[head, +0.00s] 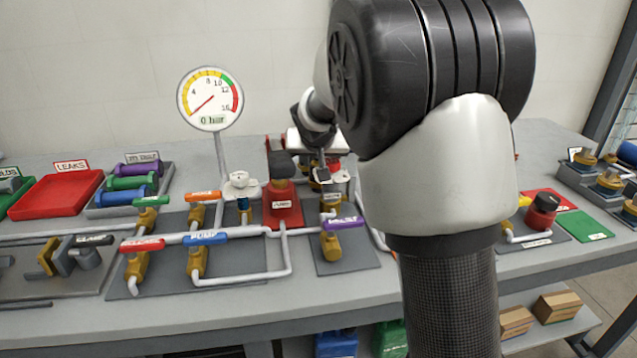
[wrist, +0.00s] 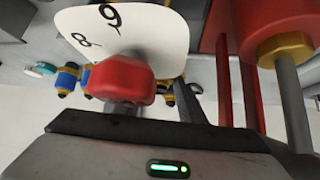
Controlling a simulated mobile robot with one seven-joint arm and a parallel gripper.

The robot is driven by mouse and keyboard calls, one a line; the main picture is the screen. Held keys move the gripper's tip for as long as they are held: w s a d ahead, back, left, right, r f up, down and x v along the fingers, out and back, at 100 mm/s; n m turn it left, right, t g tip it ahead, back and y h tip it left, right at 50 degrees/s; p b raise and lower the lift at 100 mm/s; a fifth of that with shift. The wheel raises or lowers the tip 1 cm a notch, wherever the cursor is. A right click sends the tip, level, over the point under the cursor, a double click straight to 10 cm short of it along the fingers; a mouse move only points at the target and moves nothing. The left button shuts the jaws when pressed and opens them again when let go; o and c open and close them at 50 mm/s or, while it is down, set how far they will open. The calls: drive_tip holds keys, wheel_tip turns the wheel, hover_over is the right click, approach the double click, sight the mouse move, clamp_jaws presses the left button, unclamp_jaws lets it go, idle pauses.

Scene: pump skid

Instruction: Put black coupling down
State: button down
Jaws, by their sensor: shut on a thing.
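My gripper (head: 320,158) is over the middle of the bench in the head view, beyond the purple-handled valve, and my forearm hides much of the area around it. It is shut on the black coupling (head: 322,175), which shows only as a small dark block below the jaws and above the bench fittings. In the wrist view, the gripper's dark body fills the bottom and its jaws (wrist: 155,98) are partly covered by a red knob in front of a white numbered dial. The coupling cannot be made out clearly there.
A red stand (head: 284,207) and a purple-handled valve (head: 343,224) are close to the gripper. A gauge (head: 210,98) reading 0 bar rises at the left. A red leaks tray (head: 60,194) is farther left. Red posts (wrist: 223,80) stand beside the jaws.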

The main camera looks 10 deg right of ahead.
wheel_tip(320, 180, up, 9)
drive_tip(key=p, duration=0.3)
drive_tip(key=w+d+r+p, duration=0.2)
drive_tip(key=w+d+p, duration=0.6)
drive_tip(key=w, duration=0.3)
drive_tip(key=shift+f+b, duration=0.95)
drive_tip(key=shift+f, duration=4.35)
drive_tip(key=shift+f, duration=0.15)
drive_tip(key=shift+f+b, duration=0.15)
drive_tip(key=shift+b, duration=0.15)
drive_tip(key=c, duration=1.2)
unclamp_jaws()
drive_tip(key=shift+o, duration=0.2)
